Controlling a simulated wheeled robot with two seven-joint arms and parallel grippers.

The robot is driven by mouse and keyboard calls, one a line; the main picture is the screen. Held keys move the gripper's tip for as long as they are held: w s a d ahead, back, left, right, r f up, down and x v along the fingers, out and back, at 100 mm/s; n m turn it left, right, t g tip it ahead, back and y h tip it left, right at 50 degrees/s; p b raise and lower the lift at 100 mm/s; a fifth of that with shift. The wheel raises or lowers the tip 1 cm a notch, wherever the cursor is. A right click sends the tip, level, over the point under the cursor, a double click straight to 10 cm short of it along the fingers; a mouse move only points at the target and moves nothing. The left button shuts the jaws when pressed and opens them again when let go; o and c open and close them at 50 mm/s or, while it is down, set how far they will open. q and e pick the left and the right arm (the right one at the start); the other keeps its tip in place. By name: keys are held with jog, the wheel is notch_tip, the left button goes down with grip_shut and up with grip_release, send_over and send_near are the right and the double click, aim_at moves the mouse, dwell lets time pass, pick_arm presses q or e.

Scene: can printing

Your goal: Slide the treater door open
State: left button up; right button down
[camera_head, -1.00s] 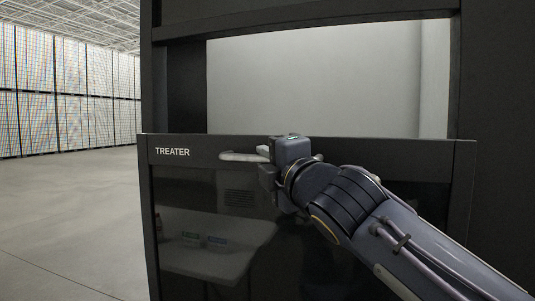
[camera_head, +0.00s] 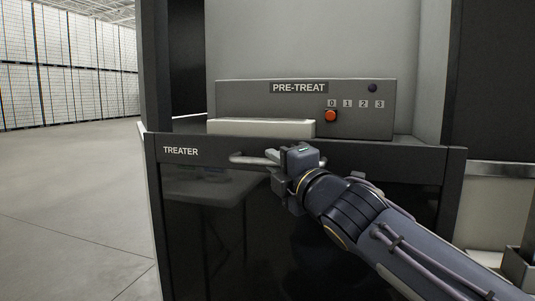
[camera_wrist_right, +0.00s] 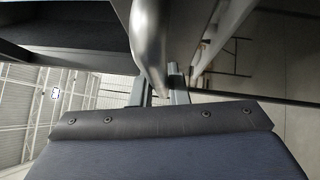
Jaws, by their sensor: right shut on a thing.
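The treater door (camera_head: 400,165) is a dark glossy panel with "TREATER" on its top edge. It stands below an opening that shows the inside of the machine. Its pale metal bar handle (camera_head: 243,159) runs along the door's upper edge. My right gripper (camera_head: 274,160) is shut on the handle, with my arm coming in from the lower right. In the right wrist view the handle (camera_wrist_right: 150,45) is a thick silver bar reaching down between the fingers of my right gripper (camera_wrist_right: 161,88). The fingertips are partly hidden. My left gripper is not in view.
Inside the opening stand a grey PRE-TREAT panel (camera_head: 350,108) with a red knob (camera_head: 331,116) and a pale flat block (camera_head: 262,128). Tall racks (camera_head: 70,65) stand far left, with open floor (camera_head: 80,200) before them. A grey bin (camera_head: 519,270) is at the lower right.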

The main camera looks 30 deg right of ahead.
jog(key=shift+f, duration=0.8)
jog(key=c, duration=1.4)
grip_release()
jog(key=s+f+p, duration=0.1)
jog(key=s, duration=0.6)
jog(key=shift+s+a+p, duration=0.25)
jog(key=shift+s+p, duration=0.05)
jog(key=shift+s, duration=0.1)
